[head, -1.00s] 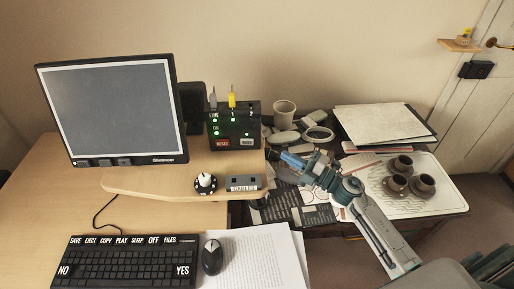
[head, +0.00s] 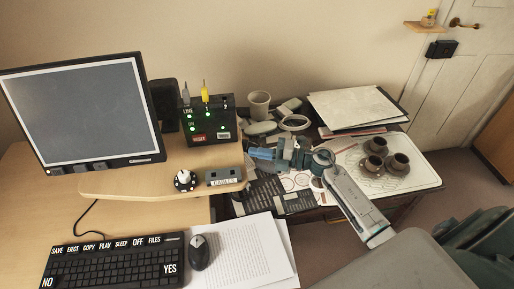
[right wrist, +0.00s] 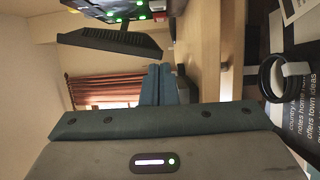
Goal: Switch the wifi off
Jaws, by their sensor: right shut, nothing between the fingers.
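The wifi box (head: 209,136) is black, with several lit green lights, a red RESET label and a grey and a yellow plug on top. It stands upright on the raised wooden shelf, right of the monitor. A small dark part with a pale mark (head: 225,103) sits at its top right; I cannot tell its position. My right gripper (head: 250,153) is shut and empty, just right of the box and apart from it. In the right wrist view its closed fingers (right wrist: 158,82) point away, and the lit box (right wrist: 125,10) is cut off at the top. My left gripper is not in view.
The monitor (head: 75,110) stands left of the box. A white-topped dial (head: 184,179) and a CABLES block (head: 224,177) lie at the shelf's front. A mug (head: 259,103), papers (head: 355,108) and a tray (head: 425,174) with brown cups crowd the right side.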

